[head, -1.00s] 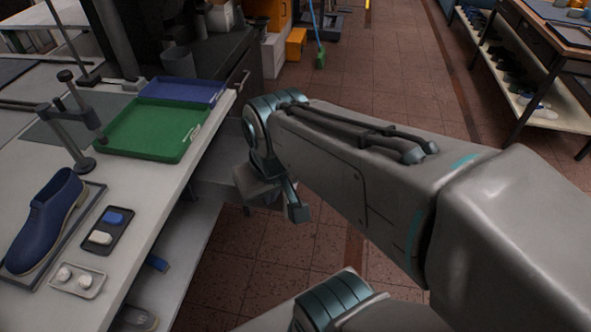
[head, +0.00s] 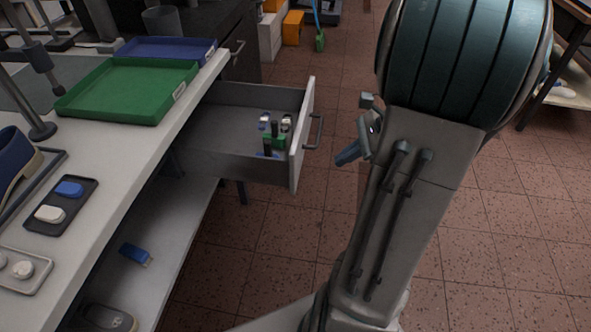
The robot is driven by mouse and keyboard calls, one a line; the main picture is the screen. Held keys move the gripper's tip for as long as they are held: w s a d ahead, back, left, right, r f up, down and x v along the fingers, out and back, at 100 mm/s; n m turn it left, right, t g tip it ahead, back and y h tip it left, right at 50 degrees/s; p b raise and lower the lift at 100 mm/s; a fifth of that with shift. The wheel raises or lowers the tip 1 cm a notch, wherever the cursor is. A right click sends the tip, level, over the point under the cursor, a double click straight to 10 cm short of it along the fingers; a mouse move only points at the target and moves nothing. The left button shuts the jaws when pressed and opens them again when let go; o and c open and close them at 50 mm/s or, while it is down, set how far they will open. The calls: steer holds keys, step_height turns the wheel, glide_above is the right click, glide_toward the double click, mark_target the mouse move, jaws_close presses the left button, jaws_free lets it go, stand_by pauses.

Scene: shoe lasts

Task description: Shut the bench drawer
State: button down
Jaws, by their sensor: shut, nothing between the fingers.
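The bench drawer (head: 240,167) stands pulled out from under the white workbench (head: 150,160), beneath the green tray. Its grey front panel (head: 301,140) faces right and carries a bar handle (head: 316,132). Several small green, black, white and blue items (head: 275,133) lie inside near the front. My gripper (head: 352,153) is to the right of the drawer front, apart from the handle. It is shut and empty, and partly hidden behind my own arm.
A green tray (head: 128,118) and a blue tray (head: 165,45) rest on the bench top. A lower shelf (head: 175,235) holds a blue item. Tiled floor (head: 280,225) lies open in front of the drawer. Another table stands at the far right.

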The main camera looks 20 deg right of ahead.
steer(key=d+f+m+t+b, duration=0.1)
steer(key=d+f+m, duration=0.1)
steer(key=d+f, duration=0.1)
steer(key=b, duration=0.3)
glide_toward(295, 179)
steer(key=x, duration=0.3)
steer(key=d+f+x, duration=0.1)
steer(key=x, duration=0.1)
steer(key=shift+a+f, duration=0.2)
steer(key=shift+a, duration=0.05)
steer(key=shift+w+a, duration=0.3)
steer(key=shift+a, duration=0.05)
steer(key=shift+a, duration=0.1)
